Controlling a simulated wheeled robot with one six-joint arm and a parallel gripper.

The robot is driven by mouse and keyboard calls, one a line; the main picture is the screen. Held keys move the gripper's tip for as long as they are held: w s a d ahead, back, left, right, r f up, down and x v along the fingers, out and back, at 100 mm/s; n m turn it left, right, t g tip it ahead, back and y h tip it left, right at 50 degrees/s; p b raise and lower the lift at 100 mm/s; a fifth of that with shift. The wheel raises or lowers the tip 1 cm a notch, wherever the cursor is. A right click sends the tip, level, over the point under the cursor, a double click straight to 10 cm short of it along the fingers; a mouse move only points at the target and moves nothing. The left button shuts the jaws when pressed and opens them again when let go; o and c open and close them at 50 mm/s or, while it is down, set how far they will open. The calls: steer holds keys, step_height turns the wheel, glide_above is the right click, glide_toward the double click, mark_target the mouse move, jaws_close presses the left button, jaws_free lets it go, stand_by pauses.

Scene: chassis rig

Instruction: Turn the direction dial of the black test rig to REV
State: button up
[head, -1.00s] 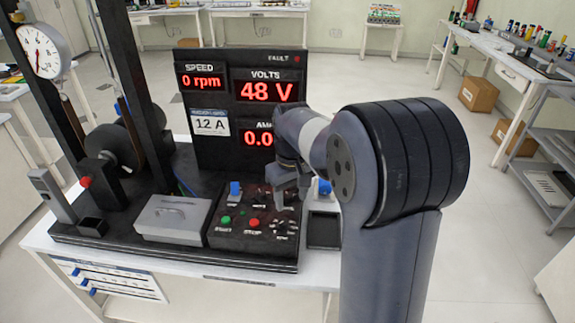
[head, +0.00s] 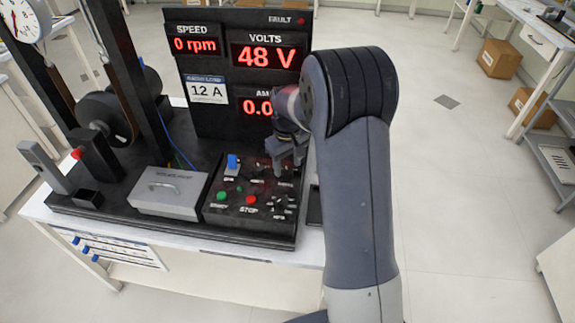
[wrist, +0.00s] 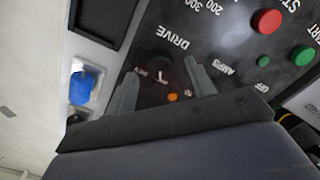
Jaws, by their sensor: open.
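The black test rig (head: 190,130) stands on a white table, with a sloped control panel at its front right. My gripper (head: 286,168) is over the back right of this panel, fingers pointing down. In the wrist view my gripper (wrist: 162,70) is open. A small dark dial (wrist: 160,76) with a pale mark lies between its fingers, near the upside-down word DRIVE; I cannot tell whether they touch it. Its position lettering is too small to read. In the head view my gripper partly covers that area. The displays read 0 rpm and 48 V.
The green START button (head: 222,196) and red STOP button (head: 251,199) sit near the panel's front. A blue switch (head: 232,162) stands up at its back left. A grey handled box (head: 170,191) is left of the panel. A blue object (wrist: 82,86) lies outside the panel.

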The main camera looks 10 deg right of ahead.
steer(key=shift+f, duration=0.8)
steer(key=shift+c, duration=0.4)
steer(key=c, duration=0.9)
